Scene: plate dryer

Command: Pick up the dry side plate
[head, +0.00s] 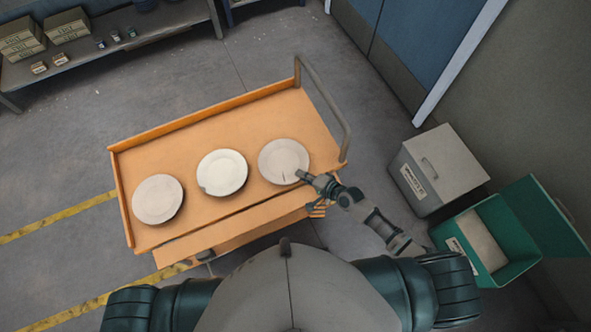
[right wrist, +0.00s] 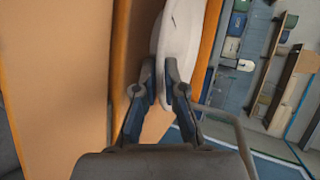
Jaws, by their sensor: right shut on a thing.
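Three pale side plates stand in a row on an orange cart (head: 240,128): the left plate (head: 158,199), the middle plate (head: 222,172) and the right plate (head: 283,160). My right gripper (head: 301,175) is at the near right rim of the right plate. In the right wrist view, its two fingers (right wrist: 160,85) are closed on the rim of that plate (right wrist: 180,45). I cannot tell whether the plate touches the cart. My left gripper is not in view.
The cart has a raised orange edge and a grey handle (head: 328,105) at its right end. A grey box (head: 450,160) and an open green bin (head: 515,245) stand on the floor to the right. Shelves with boxes (head: 22,40) are at the far left. Floor left of the cart is clear.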

